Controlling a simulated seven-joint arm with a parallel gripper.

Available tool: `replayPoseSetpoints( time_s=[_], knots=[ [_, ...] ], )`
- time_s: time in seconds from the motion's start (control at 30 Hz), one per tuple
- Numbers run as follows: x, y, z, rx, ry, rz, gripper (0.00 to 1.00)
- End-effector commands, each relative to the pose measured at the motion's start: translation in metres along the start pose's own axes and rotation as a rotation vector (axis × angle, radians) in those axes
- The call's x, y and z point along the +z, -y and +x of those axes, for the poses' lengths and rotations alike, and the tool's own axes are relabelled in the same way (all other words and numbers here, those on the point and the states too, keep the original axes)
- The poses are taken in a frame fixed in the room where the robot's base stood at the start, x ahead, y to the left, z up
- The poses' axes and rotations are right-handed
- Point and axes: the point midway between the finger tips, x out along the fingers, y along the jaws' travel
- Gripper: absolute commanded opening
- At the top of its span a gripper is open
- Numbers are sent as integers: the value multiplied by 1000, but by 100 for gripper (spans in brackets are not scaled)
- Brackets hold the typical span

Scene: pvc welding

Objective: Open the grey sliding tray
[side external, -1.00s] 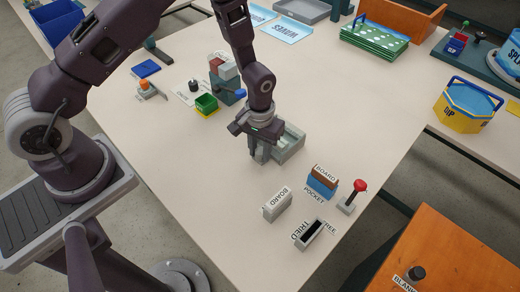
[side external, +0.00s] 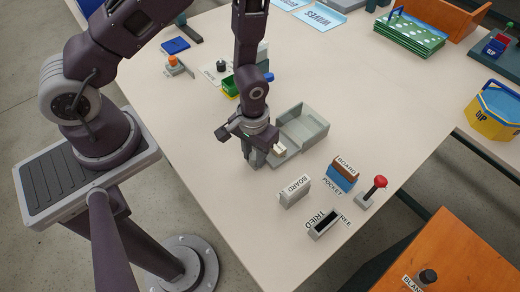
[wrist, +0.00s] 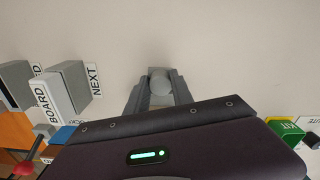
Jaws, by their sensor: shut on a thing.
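The grey sliding tray (side external: 284,155) is partly drawn out of its grey housing (side external: 318,138), towards the lower left in the side external view. My gripper (side external: 252,158) points down at the tray's outer end, low over the table. In the wrist view, my gripper (wrist: 158,98) has its fingers closed around a rounded grey knob (wrist: 160,84). My gripper and wrist hide part of the tray in the side external view, and its contents cannot be made out.
A white BOARD block (side external: 294,193), a blue-and-brown BOARD POCKET block (side external: 342,173), a dark-slotted holder (side external: 323,224) and a red-knobbed lever (side external: 378,184) stand to the lower right. A green-and-yellow box (side external: 230,86) is behind my wrist. The table left of my gripper is clear.

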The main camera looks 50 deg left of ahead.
Motion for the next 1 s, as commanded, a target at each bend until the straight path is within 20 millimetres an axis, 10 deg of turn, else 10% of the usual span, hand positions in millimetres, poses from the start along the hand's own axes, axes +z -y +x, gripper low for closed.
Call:
replayPoseSetpoints(
  time_s=[0.1,0.13,0.2,0.5,1.0],
  knots=[
    [0,0,0,0,2,1,0],
    [0,0,0,0,2,1,30],
    [0,0,0,0,1,1,37],
    [-1,0,-3,1,-1,0,37],
    [0,0,-72,0,1,1,37]
  ],
)
